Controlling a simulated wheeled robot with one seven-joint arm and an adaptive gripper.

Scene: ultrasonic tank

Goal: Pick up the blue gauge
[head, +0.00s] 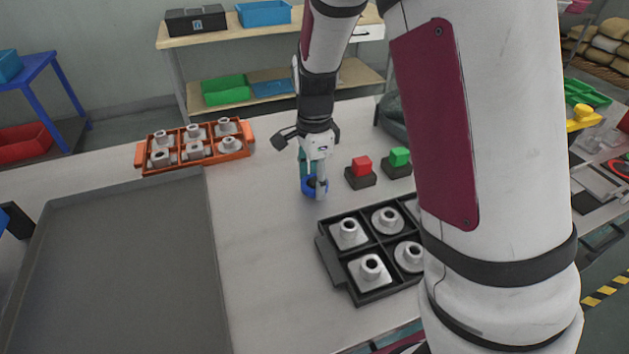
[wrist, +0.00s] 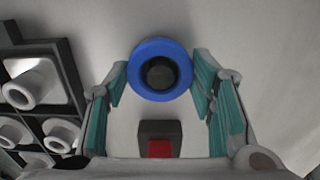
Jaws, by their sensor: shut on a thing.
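The blue gauge (head: 309,187) is a round blue ring with a dark centre, low over the white table in the head view. In the wrist view the blue gauge (wrist: 160,49) sits between the fingertips, its dark round middle facing the camera. My gripper (head: 314,184) points down at it, with teal finger pads on its left and right sides. In the wrist view my gripper (wrist: 160,80) is shut on the gauge. I cannot tell whether the gauge is touching the table.
A red block on a dark base (head: 361,167) and a green one (head: 399,157) stand just right of the gripper. A black tray of metal parts (head: 330,262) is in front. An orange tray (head: 153,172) and a grey tray (head: 212,250) lie left. Table between is clear.

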